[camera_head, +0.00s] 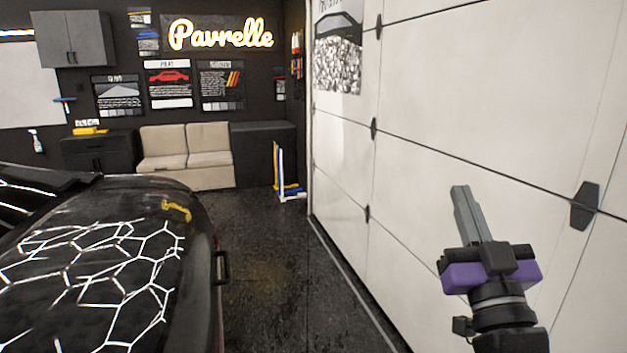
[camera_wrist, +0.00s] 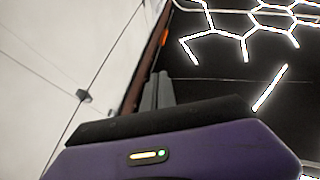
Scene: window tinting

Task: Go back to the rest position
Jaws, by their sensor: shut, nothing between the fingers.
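My gripper (camera_head: 460,190) is raised at the right of the head view, in front of the white garage door (camera_head: 440,100). Its grey fingers are together and point up, with nothing between them. The purple and black gripper body shows below the fingers. In the wrist view, the fingers (camera_wrist: 158,82) show above the purple housing, with the white door to the left and a dark glossy surface with bright lines to the right. The gripper looks apart from the door and the car, though its exact distance from the door is hard to tell.
A dark car (camera_head: 110,260) with hexagonal light reflections fills the lower left. Dark floor (camera_head: 262,265) lies free between car and door. A beige sofa (camera_head: 185,155), dark cabinets (camera_head: 97,152) and a stand with blue and yellow parts (camera_head: 288,180) are at the back.

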